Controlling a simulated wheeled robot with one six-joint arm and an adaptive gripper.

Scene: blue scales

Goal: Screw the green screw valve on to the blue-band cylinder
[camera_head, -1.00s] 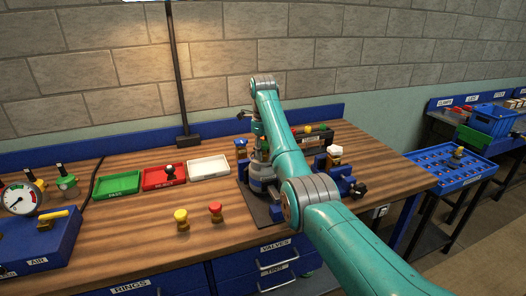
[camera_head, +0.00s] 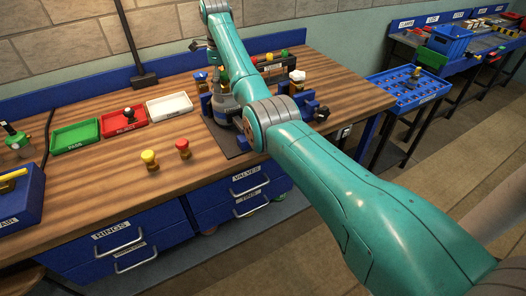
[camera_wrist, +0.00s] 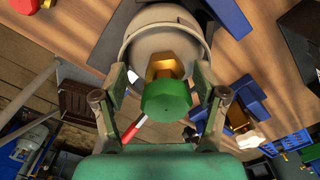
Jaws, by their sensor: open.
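In the wrist view a green screw valve (camera_wrist: 166,99) with a brass hex body (camera_wrist: 172,65) stands on the mouth of a pale grey cylinder (camera_wrist: 152,18). No blue band shows on the visible part of this cylinder. My gripper (camera_wrist: 163,76) is open, with one finger on each side of the valve and visible gaps between. I cannot tell whether the valve's thread is engaged. In the head view a grey cylinder (camera_head: 226,107) stands at the blue fixture, partly hidden by my arm, with a green top (camera_head: 224,77) above it.
Green (camera_head: 75,136), red (camera_head: 123,121) and white (camera_head: 169,107) trays lie left on the bench. Yellow-topped (camera_head: 149,160) and red-topped (camera_head: 183,149) valves stand in front. A white-topped piece (camera_head: 297,77) is right of my arm. A blue rack (camera_head: 408,90) stands farther right.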

